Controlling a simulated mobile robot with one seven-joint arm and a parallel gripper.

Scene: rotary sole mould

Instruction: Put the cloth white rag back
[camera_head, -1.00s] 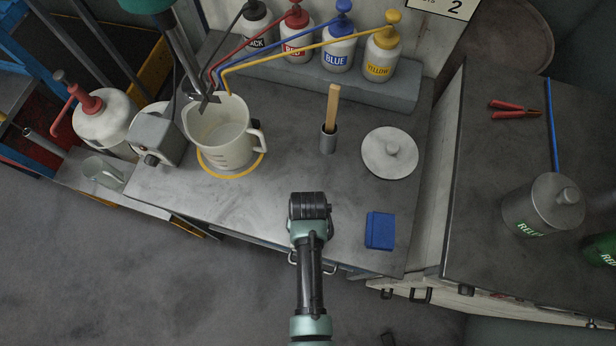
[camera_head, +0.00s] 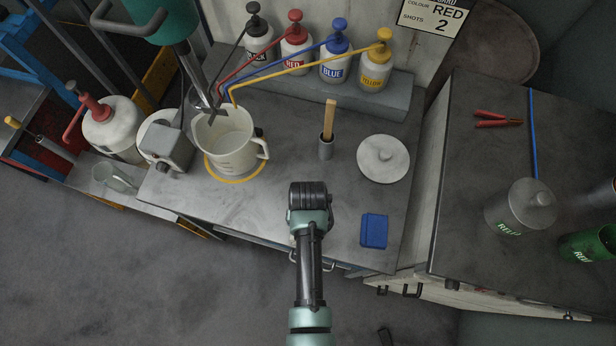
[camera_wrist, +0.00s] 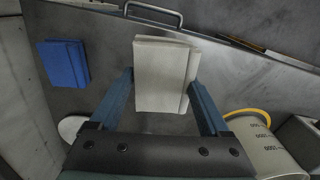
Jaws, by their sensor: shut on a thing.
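The white rag (camera_wrist: 165,62) is a folded, off-white cloth block in the wrist view. My gripper (camera_wrist: 160,82) is shut on it, with one blue finger on each side. The rag is over the grey bench top; whether it touches the bench I cannot tell. In the head view my arm's end (camera_head: 310,200) is above the front part of the bench, and it hides the rag and the fingers.
A blue folded block (camera_head: 374,231) lies right of my arm. On the bench (camera_head: 270,205) are a white jug (camera_head: 225,145), a pot with a wooden stick (camera_head: 326,147) and a round lid (camera_head: 383,158). Pump bottles (camera_head: 335,66) stand behind. A second bench (camera_head: 465,150) is at the right.

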